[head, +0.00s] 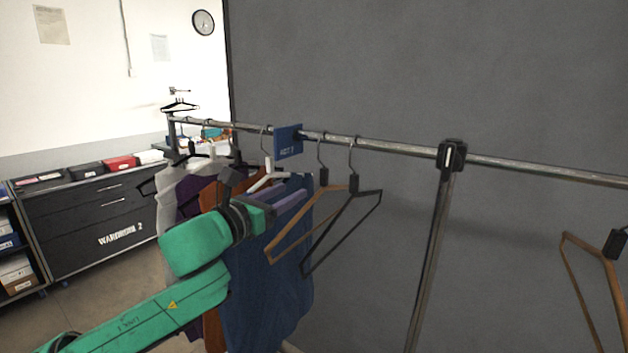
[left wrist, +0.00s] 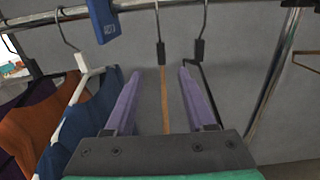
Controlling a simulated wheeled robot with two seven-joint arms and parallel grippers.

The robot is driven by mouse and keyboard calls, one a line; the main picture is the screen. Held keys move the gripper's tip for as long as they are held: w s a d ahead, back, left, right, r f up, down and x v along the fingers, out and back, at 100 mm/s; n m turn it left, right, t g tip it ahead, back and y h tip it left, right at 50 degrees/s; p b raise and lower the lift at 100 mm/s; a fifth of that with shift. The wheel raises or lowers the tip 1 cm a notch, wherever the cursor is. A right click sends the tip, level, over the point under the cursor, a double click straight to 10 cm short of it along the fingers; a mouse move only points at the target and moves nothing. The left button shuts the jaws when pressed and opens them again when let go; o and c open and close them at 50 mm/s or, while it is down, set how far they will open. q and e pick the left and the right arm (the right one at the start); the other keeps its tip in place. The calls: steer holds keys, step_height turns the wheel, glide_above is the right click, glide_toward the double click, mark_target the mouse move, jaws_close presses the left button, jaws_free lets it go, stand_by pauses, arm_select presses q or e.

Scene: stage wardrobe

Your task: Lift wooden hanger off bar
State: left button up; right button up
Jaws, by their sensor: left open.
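A bare wooden hanger (head: 287,238) hangs by its dark hook from the metal bar (head: 400,148), just right of a blue divider tag. My left gripper (head: 298,197) is open beside it, below the bar. In the left wrist view, the wooden hanger (left wrist: 165,105) shows edge-on between the two purple fingers of the gripper (left wrist: 159,75), with clear gaps on both sides. A bare black hanger (head: 342,226) hangs just to its right; in the left wrist view it (left wrist: 198,52) is partly hidden behind the right finger. My right gripper is not in view.
Clothes, including a blue garment (head: 262,270), hang left of the wooden hanger, near my left arm. The blue tag (head: 288,141) sits on the bar. A rack post (head: 432,255) stands to the right. Another wooden hanger (head: 610,275) is at far right.

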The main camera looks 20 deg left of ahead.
mark_target(322, 179)
arm_select(q)
steer(key=w, duration=0.1)
steer(key=w+p, duration=0.2)
steer(key=shift+w+d+r, duration=0.3)
steer(key=shift+w+d, duration=0.05)
steer(key=shift+d, duration=0.05)
steer(key=w+p, duration=0.1)
steer(key=w, duration=0.2)
steer(key=w+p, duration=0.1)
steer(key=w, duration=0.1)
steer(key=shift+d+f+p, duration=0.25)
steer(key=shift+f+p, duration=0.05)
steer(key=shift+f, duration=0.1)
steer(key=w+p, duration=0.1)
steer(key=w, duration=0.2)
steer(key=w+p, duration=0.1)
steer(key=shift+w+d+f+p, duration=0.1)
steer(key=shift+w+d+p, duration=0.2)
steer(key=shift+w+d, duration=0.1)
steer(key=shift+w+f, duration=0.15)
steer(key=shift+w, duration=0.15)
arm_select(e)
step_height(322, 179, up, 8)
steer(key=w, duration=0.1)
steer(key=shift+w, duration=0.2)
arm_select(q)
steer(key=shift+s, duration=0.1)
jaws_close()
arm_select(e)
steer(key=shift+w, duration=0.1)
